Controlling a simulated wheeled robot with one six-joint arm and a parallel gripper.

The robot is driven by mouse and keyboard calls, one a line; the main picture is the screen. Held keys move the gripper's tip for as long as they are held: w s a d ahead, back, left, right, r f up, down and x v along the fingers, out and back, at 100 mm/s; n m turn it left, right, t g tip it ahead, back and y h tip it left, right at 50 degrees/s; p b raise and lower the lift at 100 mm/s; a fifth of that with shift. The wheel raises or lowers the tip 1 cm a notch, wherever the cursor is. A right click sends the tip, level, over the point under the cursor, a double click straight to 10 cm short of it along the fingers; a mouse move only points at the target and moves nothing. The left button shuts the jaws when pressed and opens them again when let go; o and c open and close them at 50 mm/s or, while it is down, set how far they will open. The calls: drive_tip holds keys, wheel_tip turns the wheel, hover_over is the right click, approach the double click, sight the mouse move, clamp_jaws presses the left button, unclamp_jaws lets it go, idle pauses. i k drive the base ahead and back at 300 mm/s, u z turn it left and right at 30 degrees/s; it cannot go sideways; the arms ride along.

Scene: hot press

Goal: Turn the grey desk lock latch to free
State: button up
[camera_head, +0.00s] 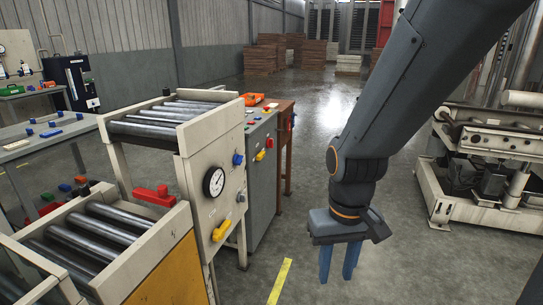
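The grey desk (260,190) stands left of the middle, just behind the cream roller frame. Its side facing me carries a small red knob (270,142) and a yellow latch-like handle (260,155) just below it. Which of these is the lock latch, and how it is turned, is too small to tell. My gripper (338,264) hangs to the right of the desk over bare floor, pointing down. Its two blue fingers are apart with nothing between them. It is clear of the desk.
A cream roller frame (182,150) with a round gauge (213,182), a blue knob and a yellow handle stands left of the desk. A red handle (152,196) sits by the lower rollers. A cream machine (470,207) stands right. Floor between is clear, with a yellow line (280,281).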

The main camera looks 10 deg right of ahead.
sight(259, 157)
drive_tip(key=z, duration=0.6)
drive_tip(key=i, duration=1.05)
drive_tip(key=u, duration=0.35)
